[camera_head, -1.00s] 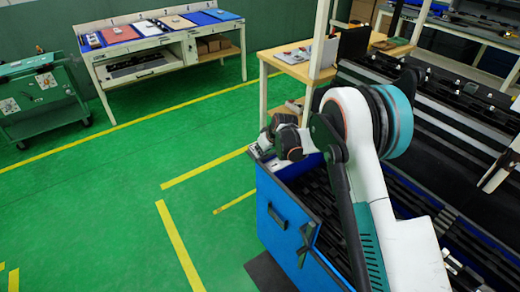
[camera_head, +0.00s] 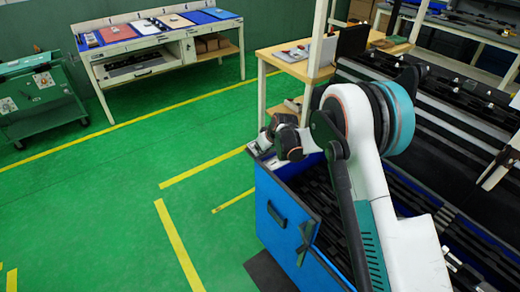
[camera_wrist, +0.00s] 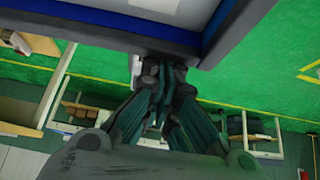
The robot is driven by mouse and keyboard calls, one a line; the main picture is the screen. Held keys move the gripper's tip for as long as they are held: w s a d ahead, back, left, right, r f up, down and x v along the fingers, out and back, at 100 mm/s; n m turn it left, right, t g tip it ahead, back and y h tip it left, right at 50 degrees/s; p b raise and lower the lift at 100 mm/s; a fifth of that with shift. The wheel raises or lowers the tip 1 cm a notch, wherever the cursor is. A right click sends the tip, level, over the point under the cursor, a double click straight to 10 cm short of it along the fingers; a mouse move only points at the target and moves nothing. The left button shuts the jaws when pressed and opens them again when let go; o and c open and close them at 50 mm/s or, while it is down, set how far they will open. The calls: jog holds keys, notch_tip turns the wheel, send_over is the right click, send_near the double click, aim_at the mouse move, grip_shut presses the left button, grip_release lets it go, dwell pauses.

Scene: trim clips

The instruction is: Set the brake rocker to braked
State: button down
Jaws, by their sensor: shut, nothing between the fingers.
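My gripper (camera_wrist: 163,62) is shut and empty in the wrist view, its fingertips at the dark rim of the blue container (camera_head: 272,212). A small white part (camera_wrist: 136,66) shows right beside the fingertips, at the rim; I cannot tell whether they touch it. In the head view, a small pale fitting (camera_head: 262,146) sits at the container's far left corner, beside my dark wrist. The brake rocker cannot be made out clearly in either view, and its position cannot be read. My fingertips are hidden in the head view.
The open container holds dark strips and stands against dark racking (camera_head: 460,130) on the right. A wooden-topped table (camera_head: 290,62) stands just behind it. A workbench (camera_head: 140,42) and a green cart (camera_head: 40,95) stand farther back. The green floor at left is clear.

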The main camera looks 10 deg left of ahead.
jog(key=shift+s+d+r, duration=0.1)
jog(key=shift+s+d, duration=0.05)
jog(key=shift+d, duration=0.15)
jog(key=r, duration=0.1)
jog(key=r+p, duration=0.2)
jog(key=r, duration=0.1)
jog(key=shift+s+d+r, duration=0.1)
jog(key=shift+s+d, duration=0.1)
jog(key=shift+d, duration=0.05)
jog(key=s+d+r+p, duration=0.2)
jog(key=s+d+r, duration=0.2)
jog(key=s+d, duration=0.1)
jog(key=shift+s+d+r, duration=0.25)
jog(key=shift+d+r, duration=0.15)
jog(key=shift+d, duration=0.05)
